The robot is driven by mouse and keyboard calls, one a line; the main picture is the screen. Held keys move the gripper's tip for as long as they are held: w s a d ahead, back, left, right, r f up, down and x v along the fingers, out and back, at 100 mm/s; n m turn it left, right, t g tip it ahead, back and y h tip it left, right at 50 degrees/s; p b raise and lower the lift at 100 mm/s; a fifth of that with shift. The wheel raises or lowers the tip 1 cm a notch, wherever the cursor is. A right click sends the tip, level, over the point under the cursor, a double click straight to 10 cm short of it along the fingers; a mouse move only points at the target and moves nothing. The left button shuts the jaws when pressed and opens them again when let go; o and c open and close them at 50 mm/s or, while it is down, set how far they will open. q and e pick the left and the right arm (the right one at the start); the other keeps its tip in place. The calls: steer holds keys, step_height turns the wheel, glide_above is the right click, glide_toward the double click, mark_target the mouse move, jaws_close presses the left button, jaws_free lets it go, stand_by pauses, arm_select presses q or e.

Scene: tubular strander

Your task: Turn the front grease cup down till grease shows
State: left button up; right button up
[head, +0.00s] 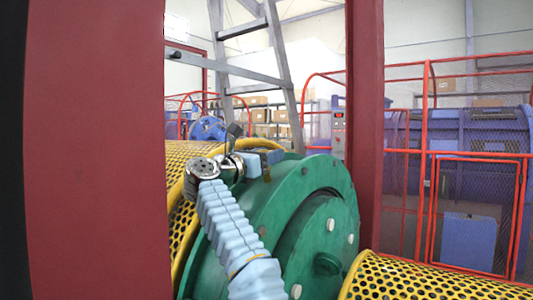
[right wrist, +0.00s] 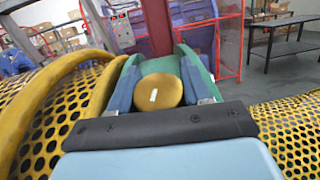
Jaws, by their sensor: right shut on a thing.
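The front grease cup (right wrist: 158,92) shows in the right wrist view as a round brass cap with a short white mark on its top. It sits on the green housing, which shows in the head view (head: 262,205) as a large round bearing body. My right gripper (head: 267,163) reaches over the top of the housing from the left. In the right wrist view its two blue fingers (right wrist: 157,68) lie on either side of the cap, shut on it. The cup is mostly hidden by the fingers in the head view. I see no grease around the cap. My left gripper is out of view.
Yellow perforated guards (head: 430,282) lie on both sides of the housing. Dark red uprights (head: 95,150) stand close at left and middle. A red mesh fence (head: 428,170) encloses blue machinery at right. A grey ladder frame (head: 255,60) and a control box (head: 338,121) stand behind.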

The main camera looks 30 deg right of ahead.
stand_by(0.3)
steer(key=o, duration=1)
steer(key=shift+c, duration=0.2)
steer(key=shift+s+a+f+b, duration=0.1)
steer(key=shift+a+f+b, duration=0.1)
steer(key=shift+a+b, duration=0.15)
steer(key=b+v, duration=0.2)
steer(key=v, duration=0.3)
steer(key=shift+a, duration=0.35)
steer(key=shift+s+a, duration=0.25)
steer(key=shift+a, duration=0.2)
